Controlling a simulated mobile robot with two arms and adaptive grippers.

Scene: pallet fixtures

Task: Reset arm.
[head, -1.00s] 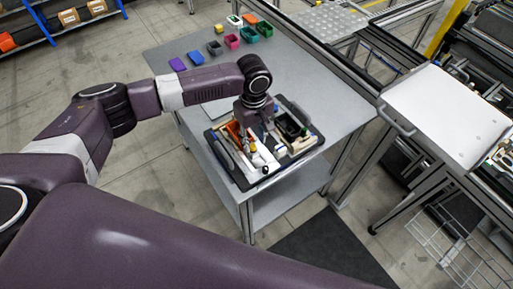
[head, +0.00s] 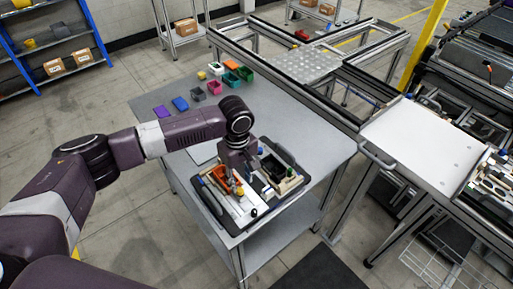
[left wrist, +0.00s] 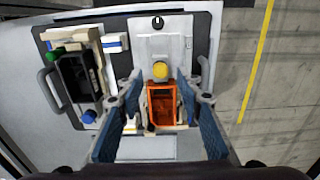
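My left gripper (head: 262,186) is over a dark-rimmed pallet tray (head: 205,205) on the grey table. In the left wrist view my left gripper (left wrist: 160,88) is open, its blue fingers standing apart on either side of an orange frame-like part (left wrist: 160,103). Clear gaps show between the fingers and this part. A yellow round piece (left wrist: 160,69) sits just beyond it, on a white fixture (left wrist: 160,44). A black bin (left wrist: 76,80) lies at the left of the tray in that view. My right gripper is not in view.
Several small coloured bins, including a purple one (head: 162,111) and a green one (head: 245,74), stand towards the back of the table (head: 290,120). A white panel (head: 425,140) and a metal frame stand to the right. Bare tabletop lies behind the tray.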

